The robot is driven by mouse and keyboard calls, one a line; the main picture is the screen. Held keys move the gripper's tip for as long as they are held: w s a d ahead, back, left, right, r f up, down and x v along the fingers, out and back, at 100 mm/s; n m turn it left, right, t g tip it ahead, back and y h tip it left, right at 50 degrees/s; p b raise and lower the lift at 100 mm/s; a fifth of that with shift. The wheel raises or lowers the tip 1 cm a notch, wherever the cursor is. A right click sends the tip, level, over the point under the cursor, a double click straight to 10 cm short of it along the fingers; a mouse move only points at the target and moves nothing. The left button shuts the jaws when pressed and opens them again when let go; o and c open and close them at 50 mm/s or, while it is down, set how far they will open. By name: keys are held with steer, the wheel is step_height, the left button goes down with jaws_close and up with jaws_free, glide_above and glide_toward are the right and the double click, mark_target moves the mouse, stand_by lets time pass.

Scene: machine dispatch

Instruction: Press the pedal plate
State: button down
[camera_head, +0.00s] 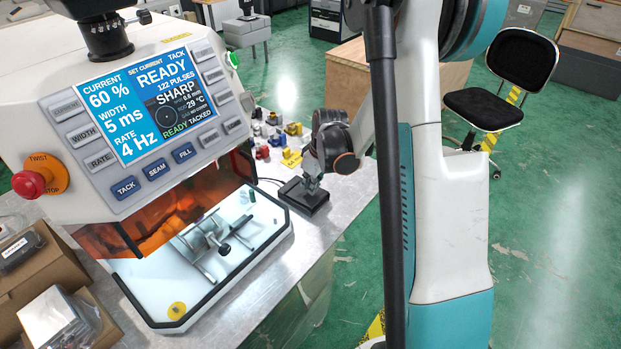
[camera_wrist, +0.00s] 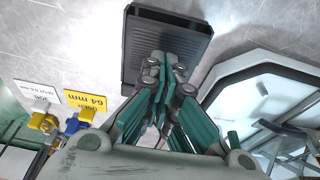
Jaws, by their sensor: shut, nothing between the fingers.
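The pedal plate (camera_head: 306,196) is a small dark rectangular block on the metal bench, to the right of the machine. In the wrist view the plate (camera_wrist: 193,36) is a dark, ribbed rectangle. My gripper (camera_head: 312,188) points down at the plate in the head view, its fingers together and empty. In the wrist view my gripper (camera_wrist: 160,66) covers the plate's near part. I cannot tell whether the fingertips touch the plate or stay just above it.
The white machine (camera_head: 215,270) with its orange window stands left of the plate; its screen (camera_head: 150,100) reads READY. Several small coloured parts and a yellow label (camera_head: 291,158) lie behind my gripper. Cardboard boxes (camera_head: 50,270) stand at the left. A black chair (camera_head: 500,90) stands on the green floor.

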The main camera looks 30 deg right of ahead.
mark_target(313, 197)
steer(key=shift+f, duration=0.45)
steer(key=f+b, duration=0.1)
steer(key=f+t+b, duration=0.1)
steer(key=shift+s+d+b, duration=0.1)
steer(key=shift+s+b, duration=0.25)
steer(key=shift+s+f, duration=0.1)
steer(key=shift+s, duration=0.1)
